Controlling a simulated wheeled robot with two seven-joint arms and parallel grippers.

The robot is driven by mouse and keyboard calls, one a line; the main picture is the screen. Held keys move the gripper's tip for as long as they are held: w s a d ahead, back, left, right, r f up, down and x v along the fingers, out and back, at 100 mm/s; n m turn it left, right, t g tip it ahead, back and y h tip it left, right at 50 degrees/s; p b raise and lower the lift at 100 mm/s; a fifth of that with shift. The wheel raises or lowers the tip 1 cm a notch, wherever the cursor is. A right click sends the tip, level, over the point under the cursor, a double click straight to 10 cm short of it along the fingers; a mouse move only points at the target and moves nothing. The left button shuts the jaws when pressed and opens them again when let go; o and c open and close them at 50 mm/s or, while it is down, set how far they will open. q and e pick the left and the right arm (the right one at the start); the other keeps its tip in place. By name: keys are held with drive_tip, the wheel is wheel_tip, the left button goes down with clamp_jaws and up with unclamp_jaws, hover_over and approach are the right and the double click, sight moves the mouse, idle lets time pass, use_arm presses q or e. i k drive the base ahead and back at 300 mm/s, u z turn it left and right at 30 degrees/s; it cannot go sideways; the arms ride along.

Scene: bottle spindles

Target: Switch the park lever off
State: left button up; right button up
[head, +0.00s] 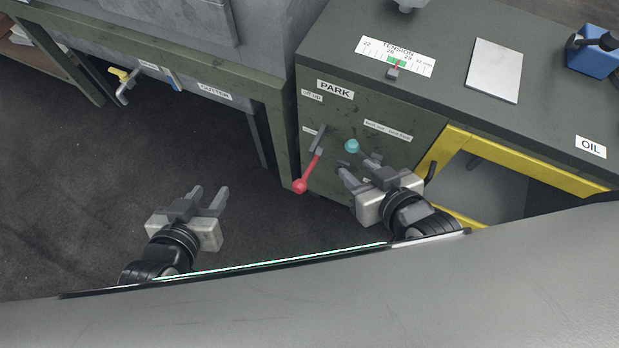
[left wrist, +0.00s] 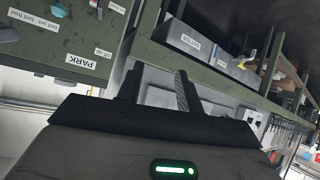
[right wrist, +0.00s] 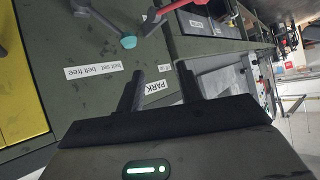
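The park lever (head: 308,167) is on the front of the dark green cabinet below the PARK label (head: 335,89). Its grey arm points down and ends in a red knob (head: 300,186). The red lever also shows at the top of the right wrist view (right wrist: 167,11). My right gripper (head: 357,168) is open and empty, right of the red knob and just below the teal-knobbed lever (head: 352,146); I cannot tell whether they touch. My left gripper (head: 209,192) is open and empty over the floor, well left of the park lever.
A yellow-framed opening (head: 535,172) lies right of my right gripper. The cabinet top (head: 450,65) carries a tension gauge (head: 395,57), a pale plate (head: 494,70) and a blue oil can (head: 593,60). A GUTTER-labelled bench (head: 258,88) stands left. The floor (head: 90,190) is clear.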

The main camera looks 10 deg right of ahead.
sight(299, 184)
drive_tip(key=z, duration=0.15)
drive_tip(key=k, duration=0.25)
drive_tip(key=z, duration=1.8)
drive_tip(key=k, duration=1)
drive_tip(key=u, duration=1.8)
drive_tip(key=i, duration=0.5)
drive_tip(key=u, duration=0.05)
